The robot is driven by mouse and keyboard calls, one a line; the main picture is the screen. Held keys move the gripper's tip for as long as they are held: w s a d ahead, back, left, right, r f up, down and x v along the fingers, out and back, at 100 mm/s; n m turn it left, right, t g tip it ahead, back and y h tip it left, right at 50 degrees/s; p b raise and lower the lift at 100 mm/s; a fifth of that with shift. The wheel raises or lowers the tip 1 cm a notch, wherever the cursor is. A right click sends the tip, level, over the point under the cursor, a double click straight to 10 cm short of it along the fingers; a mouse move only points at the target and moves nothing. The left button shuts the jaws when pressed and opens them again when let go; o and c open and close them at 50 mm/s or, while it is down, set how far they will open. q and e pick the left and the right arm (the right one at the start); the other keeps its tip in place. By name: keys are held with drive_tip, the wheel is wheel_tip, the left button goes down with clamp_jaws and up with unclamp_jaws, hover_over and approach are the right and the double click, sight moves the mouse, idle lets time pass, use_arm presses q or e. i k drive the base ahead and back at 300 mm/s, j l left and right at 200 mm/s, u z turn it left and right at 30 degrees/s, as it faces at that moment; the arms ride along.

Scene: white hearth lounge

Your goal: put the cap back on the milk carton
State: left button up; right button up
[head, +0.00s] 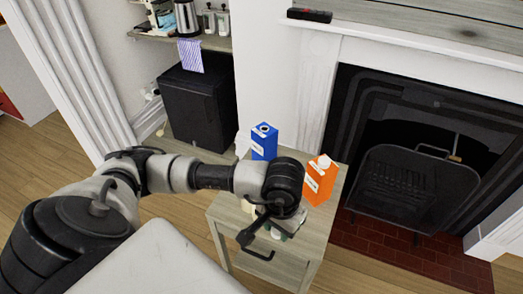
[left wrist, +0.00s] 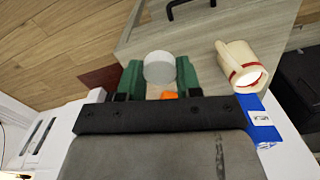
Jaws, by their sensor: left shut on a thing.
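My left gripper (left wrist: 158,80) is shut on a round white cap (left wrist: 158,66), held between its green fingers. In the head view this gripper hangs over the front of a small wooden cabinet, and the arm hides most of it. A blue carton (head: 264,143) stands upright at the cabinet's back left, with a dark, uncapped opening on top; part of it also shows in the left wrist view (left wrist: 276,121). The held cap is apart from it. My right gripper is not in view.
An orange carton (head: 320,182) with a white cap stands at the back right of the small cabinet (head: 231,219). A cream mug with a red band (left wrist: 237,62) is beside the gripper. The cabinet's front has a black handle. A fireplace (head: 415,185) is at the right.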

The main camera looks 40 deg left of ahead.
sight(264, 136)
drive_tip(key=k+j+z, duration=0.15)
drive_tip(key=j, duration=0.3)
drive_tip(key=k+j+z, duration=0.15)
drive_tip(key=j, duration=0.3)
drive_tip(key=k+j+z, duration=0.15)
drive_tip(key=j, duration=0.25)
drive_tip(key=k+j+z, duration=0.2)
drive_tip(key=j, duration=0.2)
drive_tip(key=k+j+z, duration=0.15)
drive_tip(key=j+z, duration=0.15)
drive_tip(key=j, duration=0.25)
drive_tip(key=k+j+z, duration=0.2)
drive_tip(key=j, duration=0.15)
drive_tip(key=j+z, duration=0.15)
drive_tip(key=j, duration=0.25)
drive_tip(key=k+j+z, duration=0.2)
drive_tip(key=j, duration=0.15)
drive_tip(key=j+z, duration=0.15)
drive_tip(key=j, duration=0.2)
drive_tip(key=j+z, duration=0.3)
drive_tip(key=j, duration=0.9)
